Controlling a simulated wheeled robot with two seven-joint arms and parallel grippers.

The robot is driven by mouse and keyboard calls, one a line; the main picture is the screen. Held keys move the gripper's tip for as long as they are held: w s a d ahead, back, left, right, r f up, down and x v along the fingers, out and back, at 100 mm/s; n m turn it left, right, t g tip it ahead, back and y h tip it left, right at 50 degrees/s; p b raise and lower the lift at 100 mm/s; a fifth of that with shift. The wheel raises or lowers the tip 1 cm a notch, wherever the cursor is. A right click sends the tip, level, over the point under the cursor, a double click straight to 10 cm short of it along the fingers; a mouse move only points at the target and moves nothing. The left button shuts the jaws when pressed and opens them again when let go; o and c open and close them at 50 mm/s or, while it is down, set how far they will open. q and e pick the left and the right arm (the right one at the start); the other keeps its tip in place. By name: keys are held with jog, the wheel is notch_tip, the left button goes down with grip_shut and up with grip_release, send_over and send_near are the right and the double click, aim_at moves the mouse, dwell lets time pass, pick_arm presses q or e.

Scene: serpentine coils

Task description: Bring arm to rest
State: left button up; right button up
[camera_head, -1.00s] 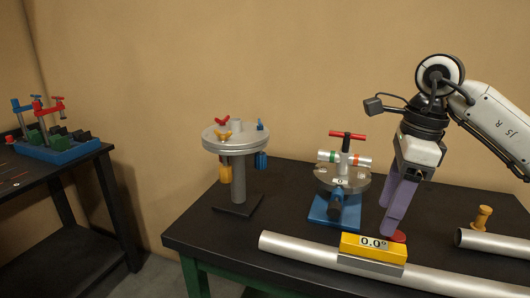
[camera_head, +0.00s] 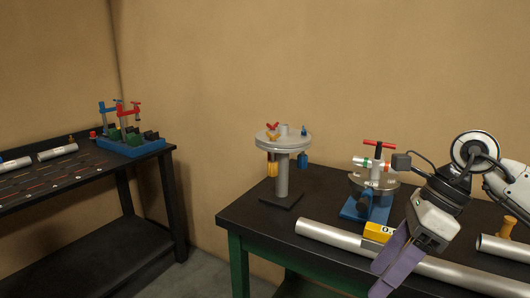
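My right arm comes in from the right side of the head view. Its gripper (camera_head: 378,280), with purple fingers, points down and to the left in front of the silver pipe (camera_head: 335,234) and hides part of it. The fingers overlap from this angle, so I cannot tell whether they are open or shut. No held object shows, but the fingertips are near the bottom edge. My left arm and gripper are not in view.
A yellow level (camera_head: 378,231) sits on the pipe, partly hidden by my gripper. Behind it stands a blue-based fixture (camera_head: 366,208) with a red handle. A round grey stand (camera_head: 283,143) is at the table's left. Another bench (camera_head: 80,187) with clamps (camera_head: 130,143) stands far left.

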jog(key=s+a+m+t+y, duration=0.2)
jog(key=a+m+t+y, duration=0.3)
jog(key=a+m+y, duration=1.25)
jog(key=w+d+f+m+t+h, duration=0.1)
jog(key=d+f+m+t+h, duration=0.3)
jog(key=f+m+t+h, duration=0.45)
jog(key=w+d+f+m+t+h, duration=0.1)
jog(key=d+f+m+t+h, duration=0.2)
jog(key=f+m+h, duration=0.6)
jog(key=s+d+f+m+g+h, duration=0.1)
jog(key=s+d+f+m+g, duration=0.1)
jog(key=s+f+m, duration=0.2)
jog(key=s+d+f+m+g+h, duration=0.1)
jog(key=s+d+f+m+g, duration=0.1)
jog(key=s+f, duration=0.6)
jog(key=s+d+f+m+g, duration=0.2)
jog(key=s+f+m+g, duration=0.2)
jog(key=s+f, duration=0.3)
notch_tip(320, 180, down, 2)
jog(key=shift+d+f+m+h, duration=0.15)
jog(key=shift+d+m+h, duration=0.2)
jog(key=shift+m, duration=0.45)
